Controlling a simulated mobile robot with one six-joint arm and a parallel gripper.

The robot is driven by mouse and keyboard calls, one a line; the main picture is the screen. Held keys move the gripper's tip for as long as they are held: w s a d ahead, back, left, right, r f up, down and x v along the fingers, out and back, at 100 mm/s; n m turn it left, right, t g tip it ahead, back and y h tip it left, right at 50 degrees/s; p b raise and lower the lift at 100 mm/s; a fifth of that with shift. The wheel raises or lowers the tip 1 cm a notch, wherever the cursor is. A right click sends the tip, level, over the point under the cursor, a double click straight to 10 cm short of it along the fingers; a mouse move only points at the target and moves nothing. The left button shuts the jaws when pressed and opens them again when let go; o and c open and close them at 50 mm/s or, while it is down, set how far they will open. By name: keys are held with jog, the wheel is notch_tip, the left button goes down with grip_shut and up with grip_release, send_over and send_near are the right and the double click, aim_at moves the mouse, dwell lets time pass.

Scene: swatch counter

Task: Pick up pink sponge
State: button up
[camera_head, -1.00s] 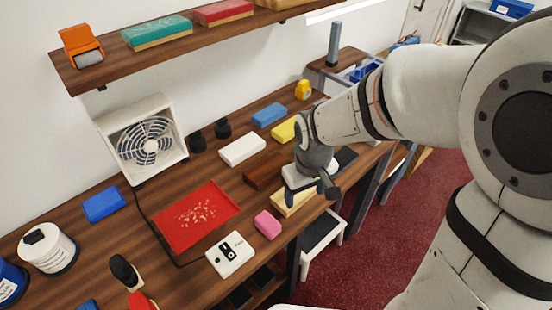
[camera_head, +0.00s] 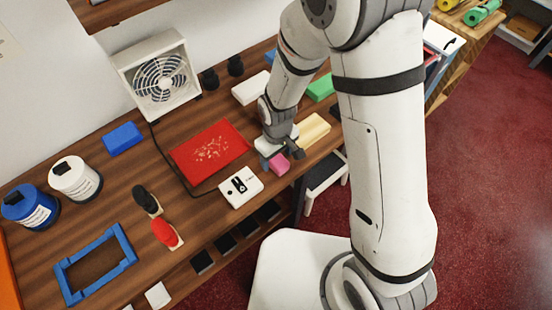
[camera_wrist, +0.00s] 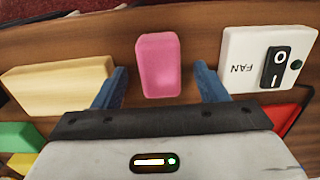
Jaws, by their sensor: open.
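The pink sponge (camera_head: 279,164) lies on the wooden counter near its front edge, between the red tray and the cream block. In the wrist view the pink sponge (camera_wrist: 158,65) stands out between the two blue fingers, slightly beyond their tips. My gripper (camera_wrist: 161,84) is open and empty, with one finger to each side of the sponge and gaps on both sides. In the head view my gripper (camera_head: 278,156) is right at the sponge and partly hides it.
The white fan switch box (camera_head: 241,187) sits close by on one side, and the cream block (camera_head: 312,130) on the other. The red tray (camera_head: 190,176) lies behind. A fan (camera_head: 158,78) stands against the wall. Bare counter shows around the blue frame (camera_head: 68,272).

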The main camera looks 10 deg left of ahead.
jog(key=shift+f, duration=0.9)
jog(key=shift+c, duration=0.6)
jog(key=c, duration=0.9)
